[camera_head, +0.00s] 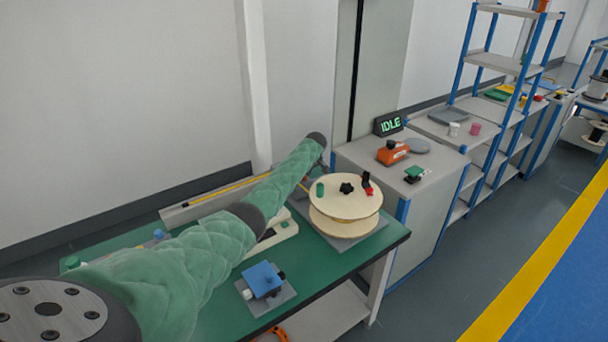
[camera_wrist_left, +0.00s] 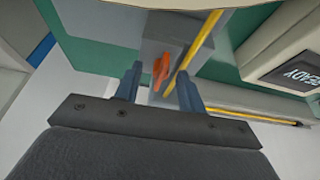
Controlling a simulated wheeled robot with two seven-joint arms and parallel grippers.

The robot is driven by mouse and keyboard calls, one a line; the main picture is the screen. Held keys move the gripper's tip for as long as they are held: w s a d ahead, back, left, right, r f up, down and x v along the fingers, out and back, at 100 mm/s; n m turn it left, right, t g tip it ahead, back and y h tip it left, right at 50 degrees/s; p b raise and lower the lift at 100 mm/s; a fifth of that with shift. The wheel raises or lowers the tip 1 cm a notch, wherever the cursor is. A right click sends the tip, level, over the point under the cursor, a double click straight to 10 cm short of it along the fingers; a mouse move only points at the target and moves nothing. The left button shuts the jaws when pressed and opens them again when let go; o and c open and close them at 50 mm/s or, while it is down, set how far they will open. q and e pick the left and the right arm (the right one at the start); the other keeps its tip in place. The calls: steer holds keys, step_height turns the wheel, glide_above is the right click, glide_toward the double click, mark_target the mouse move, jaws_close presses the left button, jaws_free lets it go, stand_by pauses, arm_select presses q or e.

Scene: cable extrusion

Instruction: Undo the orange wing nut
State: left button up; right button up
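The orange wing nut (camera_wrist_left: 161,70) shows in the left wrist view, in front of a grey block and next to a yellow cable (camera_wrist_left: 198,45). My left gripper (camera_wrist_left: 159,84) is open, with one blue-grey finger on each side of the wing nut. I cannot tell whether the fingers touch it. In the head view my green left arm reaches across the bench, and its gripper and the wing nut are hidden. The yellow cable (camera_head: 213,192) also shows there behind my arm. My right gripper is not in view.
On the green bench (camera_head: 345,270) stand a pale wooden spool (camera_head: 330,202) and a blue block on a grey plate (camera_head: 263,279). A "READY" display (camera_wrist_left: 298,72) shows in the left wrist view.

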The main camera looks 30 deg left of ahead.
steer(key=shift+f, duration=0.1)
arm_select(q)
steer(key=shift+d+r, duration=0.15)
steer(key=shift+r, duration=0.15)
steer(key=b+v, duration=0.2)
steer(key=v, duration=0.5)
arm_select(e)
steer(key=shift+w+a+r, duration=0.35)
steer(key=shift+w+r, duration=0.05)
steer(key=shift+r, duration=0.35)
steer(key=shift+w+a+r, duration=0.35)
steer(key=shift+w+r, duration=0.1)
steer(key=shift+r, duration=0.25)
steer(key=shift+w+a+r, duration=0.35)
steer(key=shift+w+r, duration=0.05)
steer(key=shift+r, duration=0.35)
